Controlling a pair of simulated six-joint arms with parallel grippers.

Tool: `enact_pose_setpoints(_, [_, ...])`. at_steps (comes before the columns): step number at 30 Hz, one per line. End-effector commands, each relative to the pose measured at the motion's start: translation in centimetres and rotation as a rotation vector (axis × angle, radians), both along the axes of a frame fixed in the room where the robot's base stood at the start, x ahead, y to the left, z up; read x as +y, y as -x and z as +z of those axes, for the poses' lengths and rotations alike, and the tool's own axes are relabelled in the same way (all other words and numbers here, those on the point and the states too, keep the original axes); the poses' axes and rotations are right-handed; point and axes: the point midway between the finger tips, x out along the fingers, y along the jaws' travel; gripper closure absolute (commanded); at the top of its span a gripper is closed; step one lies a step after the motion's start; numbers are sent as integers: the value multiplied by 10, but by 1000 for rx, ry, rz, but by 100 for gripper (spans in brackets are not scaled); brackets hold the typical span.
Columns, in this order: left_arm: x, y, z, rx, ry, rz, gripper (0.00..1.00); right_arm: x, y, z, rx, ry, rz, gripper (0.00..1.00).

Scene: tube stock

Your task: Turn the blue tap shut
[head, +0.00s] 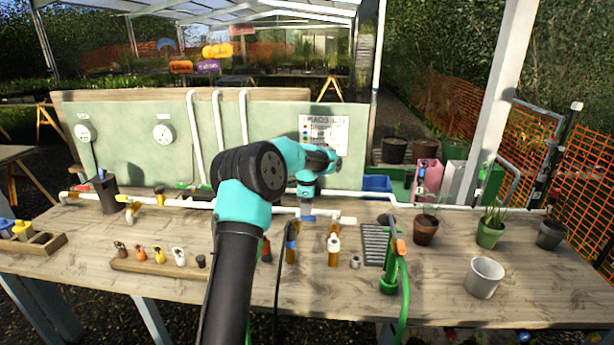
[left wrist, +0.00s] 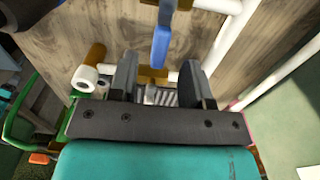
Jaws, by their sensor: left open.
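The blue tap handle (head: 307,218) shows in the head view on the white pipe at the middle of the bench, just below my left gripper (head: 306,197). In the left wrist view the blue handle (left wrist: 160,45) is a long lever with brass fittings by it. My left gripper (left wrist: 158,75) is open, its two dark fingers apart, with the lever in line with the gap between them. I cannot tell whether a finger touches it. My left arm hides part of the bench and pipework. My right gripper is not in view.
A white-capped brass fitting (head: 334,243) stands close right of the tap. A green pump (head: 389,280) with a hose is further right. A rack of small coloured taps (head: 158,265) lies at left. A white cup (head: 484,277) and several plant pots stand at right.

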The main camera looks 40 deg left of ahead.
Motion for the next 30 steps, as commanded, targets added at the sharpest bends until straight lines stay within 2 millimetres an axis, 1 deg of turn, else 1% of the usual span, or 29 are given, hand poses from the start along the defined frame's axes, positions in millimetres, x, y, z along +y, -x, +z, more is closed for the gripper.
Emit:
enact_pose_setpoints(1, [0,-1,11,-4,-1,0,55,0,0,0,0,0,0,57])
enact_pose_setpoints(3, [0,-1,25,-4,0,0,55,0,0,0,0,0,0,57])
enact_pose_setpoints(15, [-1,-1,101,-4,-1,-1,55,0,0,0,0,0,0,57])
enact_pose_setpoints(18, [0,-1,117,-3,-1,-1,55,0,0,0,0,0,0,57])
enact_pose_setpoints(21, [0,0,129,-2,-1,0,55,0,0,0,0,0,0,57])
enact_pose_setpoints(24, [0,0,135,-1,-1,0,55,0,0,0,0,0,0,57])
enact_pose_setpoints(30, [0,0,137,1,1,0,55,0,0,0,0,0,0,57])
